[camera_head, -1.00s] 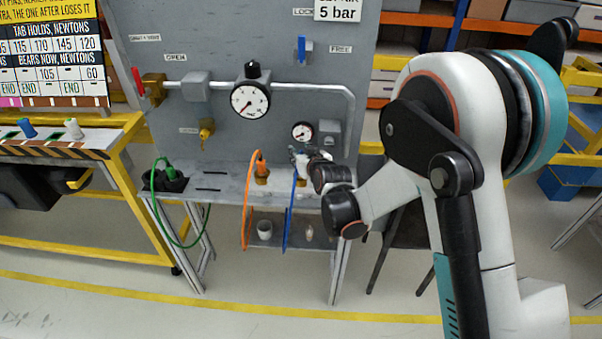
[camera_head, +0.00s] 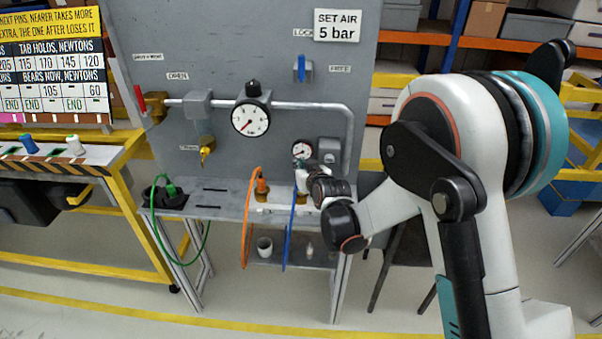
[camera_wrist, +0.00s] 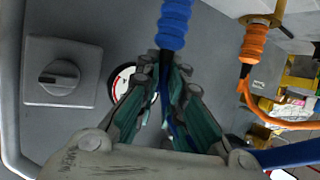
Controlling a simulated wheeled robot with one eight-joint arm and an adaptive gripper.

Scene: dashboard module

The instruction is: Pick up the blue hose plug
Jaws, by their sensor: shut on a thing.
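The blue hose plug (camera_wrist: 174,25) has a ribbed blue body and shows at the top centre of the wrist view. My gripper (camera_wrist: 166,75) is shut on its narrower dark end. In the head view my gripper (camera_head: 304,172) is over the right part of the bench shelf, below the small gauge, and hides the plug. The blue hose (camera_head: 290,235) hangs in a loop over the shelf's front edge; it also crosses the lower right of the wrist view (camera_wrist: 292,153). I cannot tell whether the plug is clear of its seat.
An orange plug (camera_head: 262,184) with its hose stands just left of my gripper. A green plug (camera_head: 171,189) sits in a black holder at the shelf's left. The grey panel (camera_head: 225,60) with gauges and pipe rises behind. Cups stand on the lower shelf.

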